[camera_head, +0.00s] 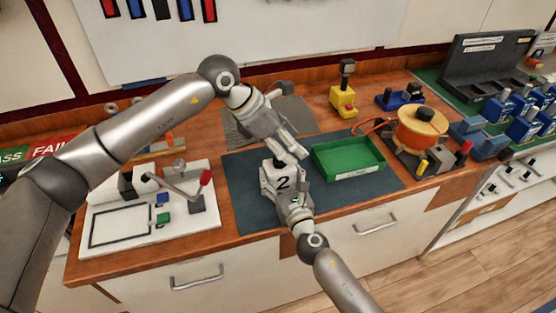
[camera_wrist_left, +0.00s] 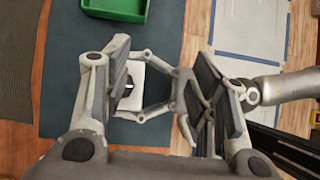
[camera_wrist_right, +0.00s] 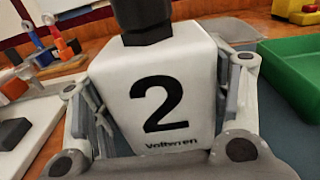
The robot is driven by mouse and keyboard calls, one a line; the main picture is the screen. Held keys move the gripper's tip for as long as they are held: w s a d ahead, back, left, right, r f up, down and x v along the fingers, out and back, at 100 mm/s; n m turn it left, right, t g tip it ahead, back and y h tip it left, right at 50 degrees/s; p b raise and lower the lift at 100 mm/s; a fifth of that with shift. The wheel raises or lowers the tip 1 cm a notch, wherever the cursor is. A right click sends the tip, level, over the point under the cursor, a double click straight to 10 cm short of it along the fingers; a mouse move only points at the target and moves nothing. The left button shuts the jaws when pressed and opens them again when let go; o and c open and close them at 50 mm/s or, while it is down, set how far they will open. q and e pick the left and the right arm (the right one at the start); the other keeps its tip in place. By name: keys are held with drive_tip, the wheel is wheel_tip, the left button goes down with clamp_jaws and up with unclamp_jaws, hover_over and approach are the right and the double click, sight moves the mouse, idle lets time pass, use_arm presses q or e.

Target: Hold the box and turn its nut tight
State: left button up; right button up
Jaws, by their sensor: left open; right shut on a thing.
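The white box (camera_head: 266,175) with a black "2" stands upright on the dark mat. In the right wrist view the box (camera_wrist_right: 160,75) fills the middle, between the fingers of my right gripper (camera_wrist_right: 165,105). That gripper (camera_head: 292,198) is shut on the box from the front. The black nut (camera_wrist_right: 143,18) sits on top of the box; its upper part is cut off there. My left gripper (camera_head: 288,150) is open above and behind the box. In the left wrist view the box (camera_wrist_left: 130,98) lies below its spread fingers (camera_wrist_left: 165,82), nearer the left finger, which partly hides the nut.
A green tray (camera_head: 350,172) stands right of the box on the dark mat (camera_head: 240,200). A white board with a red-handled lever (camera_head: 205,178) is at left. An orange round pot (camera_head: 420,128) and a yellow device (camera_head: 343,103) stand farther right and back.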

sight(277, 159)
use_arm(q)
drive_tip(key=s+d+t+h, duration=0.5)
drive_tip(key=s+d+h, duration=0.2)
drive_tip(key=h, duration=0.3)
drive_tip(key=s+a+f+n+t+y, duration=0.1)
drive_tip(key=a+f+n+t+y, duration=0.2)
drive_tip(key=a+n+t+y, duration=0.3)
drive_tip(key=s+a+f+n+t+y, duration=0.1)
drive_tip(key=a+f+n+t+y, duration=0.35)
drive_tip(key=a, duration=0.35)
drive_tip(key=shift+n, duration=0.25)
drive_tip(key=x, duration=1.2)
drive_tip(key=shift+d+r, duration=0.15)
drive_tip(key=shift+d, duration=0.05)
drive_tip(key=c, duration=1)
drive_tip(key=shift+c, duration=0.2)
